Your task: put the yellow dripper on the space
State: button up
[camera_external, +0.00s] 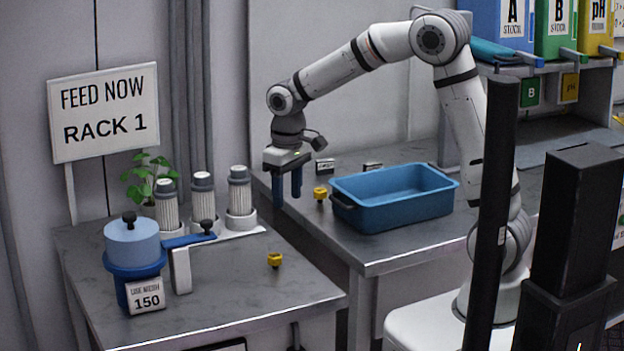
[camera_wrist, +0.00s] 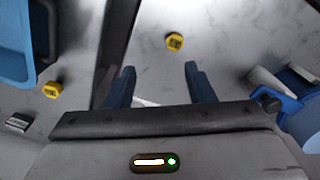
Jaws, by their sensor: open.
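A small yellow dripper (camera_external: 275,260) lies on the left grey table, right of the blue pot stand. It also shows in the wrist view (camera_wrist: 174,41), beyond my fingertips. A second yellow dripper (camera_external: 320,193) stands on the right table beside the blue bin, and shows at the left in the wrist view (camera_wrist: 52,89). My gripper (camera_external: 287,203) points down above the gap between the two tables, with its two blue fingers apart and nothing between them. It touches neither dripper. I cannot tell which spot is the space.
Several white cylinders (camera_external: 204,203) and a plant (camera_external: 150,182) stand at the left table's back. Its front right is clear.

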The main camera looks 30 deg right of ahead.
jog(key=s+d+r+m+t, duration=0.1)
jog(key=s+d+r, duration=0.2)
jog(key=d, duration=0.4)
jog(key=s+d+r+m, duration=0.1)
jog(key=s+d+r, duration=0.1)
jog(key=d, duration=0.5)
jog(key=s+d+m+t, duration=0.1)
jog(key=s+d+m, duration=0.2)
jog(key=s+d, duration=0.8)
jog(key=shift+s+d, duration=0.25)
jog(key=shift+s, duration=0.3)
